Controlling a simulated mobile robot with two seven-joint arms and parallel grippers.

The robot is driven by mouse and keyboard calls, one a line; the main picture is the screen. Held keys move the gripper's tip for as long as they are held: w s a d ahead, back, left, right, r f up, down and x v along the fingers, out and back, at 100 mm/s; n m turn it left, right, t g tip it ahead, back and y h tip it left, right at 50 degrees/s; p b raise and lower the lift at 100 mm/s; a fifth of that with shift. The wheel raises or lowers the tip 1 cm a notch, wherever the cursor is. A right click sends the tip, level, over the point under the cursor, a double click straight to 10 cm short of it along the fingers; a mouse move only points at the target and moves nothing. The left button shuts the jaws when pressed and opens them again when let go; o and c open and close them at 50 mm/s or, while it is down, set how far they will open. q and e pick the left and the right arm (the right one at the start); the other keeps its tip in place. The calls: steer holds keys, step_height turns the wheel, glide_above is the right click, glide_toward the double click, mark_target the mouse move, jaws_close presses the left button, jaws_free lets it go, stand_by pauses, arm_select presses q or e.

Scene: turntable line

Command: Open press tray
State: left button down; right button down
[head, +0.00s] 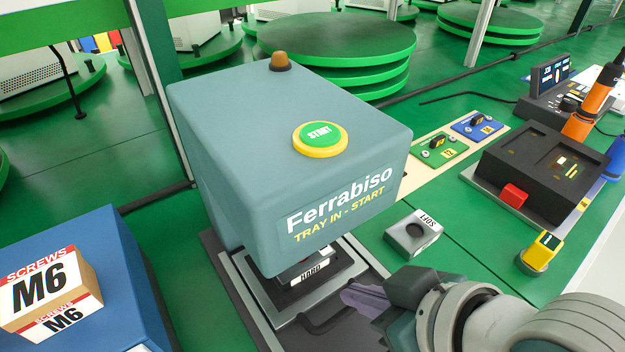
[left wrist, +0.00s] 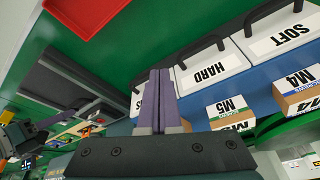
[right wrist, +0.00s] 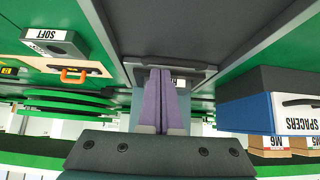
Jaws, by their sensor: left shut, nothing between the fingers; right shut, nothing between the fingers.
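The teal press (head: 285,160), labelled Ferrabiso and "TRAY IN - START", stands in the middle of the head view, with a green START button (head: 320,137) on top. Its grey tray (head: 262,300) shows low under the press head, with a dark piece labelled HARD (head: 312,271) on it. The press head hides the rear of the tray. My right gripper (head: 352,296) is shut and empty, just right of the tray's front; its purple fingers also show in the right wrist view (right wrist: 167,85), pointing toward the press. My left gripper (left wrist: 156,85) is shut and empty in the left wrist view.
A blue box (head: 125,270) carrying an M6 screws carton (head: 45,290) stands at the left. Green turntables (head: 335,40) stand behind the press.

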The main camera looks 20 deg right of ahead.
steer(key=shift+x, duration=0.75)
steer(key=shift+s+d, duration=0.15)
steer(key=shift+s, duration=0.05)
steer(key=s+d+p, duration=0.1)
steer(key=s, duration=0.2)
steer(key=s+d+p, duration=0.1)
steer(key=s+p, duration=0.1)
steer(key=s, duration=0.2)
steer(key=s+d+p, duration=0.2)
steer(key=s, duration=0.2)
steer(key=shift+s, duration=0.1)
steer(key=shift+s+d, duration=0.2)
steer(key=shift+s, duration=0.25)
